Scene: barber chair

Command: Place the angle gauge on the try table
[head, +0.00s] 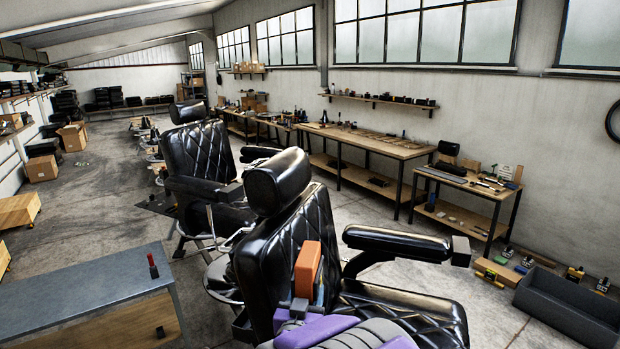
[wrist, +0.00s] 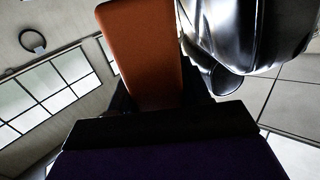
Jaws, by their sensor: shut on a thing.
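An orange block with rounded edges (head: 308,268), apparently the angle gauge, stands up from my gripper (head: 298,308) in front of the black barber chair. My gripper is shut on it; the fingertips are mostly hidden. In the wrist view the orange block (wrist: 140,55) rises beyond the dark gripper edge (wrist: 150,128). A blue-grey topped table (head: 85,290) stands at the left, with a small red and black item (head: 152,265) on it. Wooden workbenches (head: 465,184) stand along the right wall. I cannot tell which is the try table.
The near barber chair (head: 285,225) fills the middle, its armrest (head: 397,243) reaching right; a second chair (head: 200,165) is behind. A dark grey bin (head: 570,308) and small items lie on the floor at right. Open floor shows between the left table and the crates.

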